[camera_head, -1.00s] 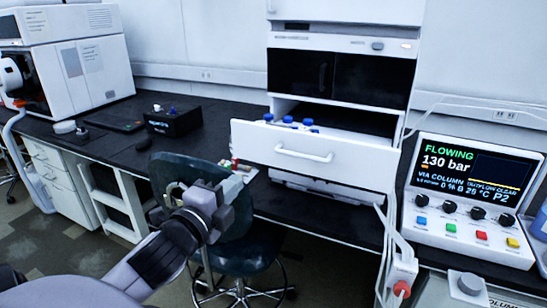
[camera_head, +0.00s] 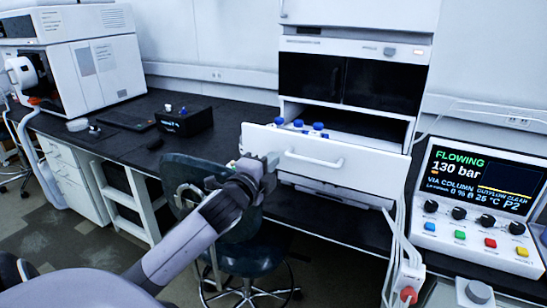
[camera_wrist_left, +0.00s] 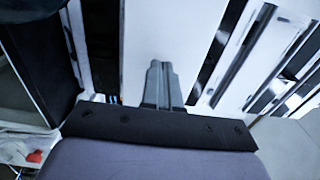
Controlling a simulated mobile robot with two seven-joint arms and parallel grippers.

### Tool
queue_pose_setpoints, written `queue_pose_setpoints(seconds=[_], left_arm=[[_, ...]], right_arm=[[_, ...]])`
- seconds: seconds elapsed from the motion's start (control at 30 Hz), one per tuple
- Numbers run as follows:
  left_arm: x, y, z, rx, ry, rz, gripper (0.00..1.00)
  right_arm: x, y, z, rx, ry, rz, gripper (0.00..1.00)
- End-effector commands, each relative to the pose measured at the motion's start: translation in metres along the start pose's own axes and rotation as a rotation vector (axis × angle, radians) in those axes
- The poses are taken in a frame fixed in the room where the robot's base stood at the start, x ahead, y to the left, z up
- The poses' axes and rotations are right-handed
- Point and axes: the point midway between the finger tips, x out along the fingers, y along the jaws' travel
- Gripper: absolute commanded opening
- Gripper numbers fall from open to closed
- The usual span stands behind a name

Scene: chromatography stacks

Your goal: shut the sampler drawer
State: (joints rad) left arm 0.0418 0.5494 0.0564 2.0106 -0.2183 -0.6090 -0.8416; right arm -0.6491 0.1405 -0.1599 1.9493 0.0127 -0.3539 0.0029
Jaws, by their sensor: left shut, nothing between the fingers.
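The sampler drawer (camera_head: 375,163) is pulled out of the white stack in the head view, its white front facing me. Its bar handle (camera_head: 314,161) sits mid-front, and several blue-capped vials (camera_head: 299,124) show inside. My left gripper (camera_head: 271,160) is shut and empty, its fingertips at the left part of the drawer front, left of the handle. Whether they touch the front I cannot tell. In the left wrist view the closed fingers (camera_wrist_left: 160,75) point at a white panel (camera_wrist_left: 178,35), which appears to be the drawer front. My right gripper is not in view.
A dark chair (camera_head: 245,256) stands below the drawer, close to my left arm. A control panel reading 130 bar (camera_head: 478,205) and white tubing (camera_head: 397,250) are on the right. A black box (camera_head: 184,121) sits on the dark bench at left.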

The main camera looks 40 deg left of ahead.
Motion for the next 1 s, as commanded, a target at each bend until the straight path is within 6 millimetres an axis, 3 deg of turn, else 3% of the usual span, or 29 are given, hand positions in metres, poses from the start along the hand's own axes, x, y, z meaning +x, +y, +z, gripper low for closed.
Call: queue_pose_setpoints(seconds=[0.2, 0.77, 1.0], left_arm=[[0.015, 0.0, 0.0, 0.0, 0.0, 0.001, 0.0], [0.021, 0.0, 0.0, 0.0, 0.0, 0.001, 0.0], [0.052, -0.001, 0.0, -0.001, 0.0, -0.001, 0.0]], right_arm=[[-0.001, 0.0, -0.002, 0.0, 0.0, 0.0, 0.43], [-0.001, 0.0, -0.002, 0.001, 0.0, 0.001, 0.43], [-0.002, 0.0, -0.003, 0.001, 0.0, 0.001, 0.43]])
